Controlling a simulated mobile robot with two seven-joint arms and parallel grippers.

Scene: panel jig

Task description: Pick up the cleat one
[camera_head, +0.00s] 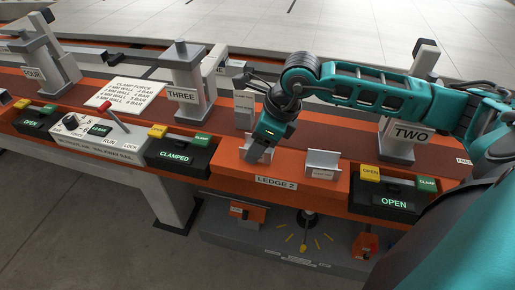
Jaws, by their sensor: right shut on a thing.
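My right gripper (257,152) reaches in from the right and points down at the left part of the orange LEDGE 2 block (275,184). It is shut on a small grey cleat (262,156), mostly hidden by the fingers. I cannot read a number on this piece, nor tell whether it touches the ledge. A second grey cleat (323,160) stands on the ledge to the right, apart from the gripper, with a small label too small to read. My left gripper is not in view.
Grey clamp posts marked THREE (185,96), FOUR (33,73) and TWO (410,134) stand along the orange bench. A CLAMPED box (174,157) and an OPEN box (394,203) flank the ledge. A lever panel (90,127) is at left. A grey lower shelf (285,240) lies below.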

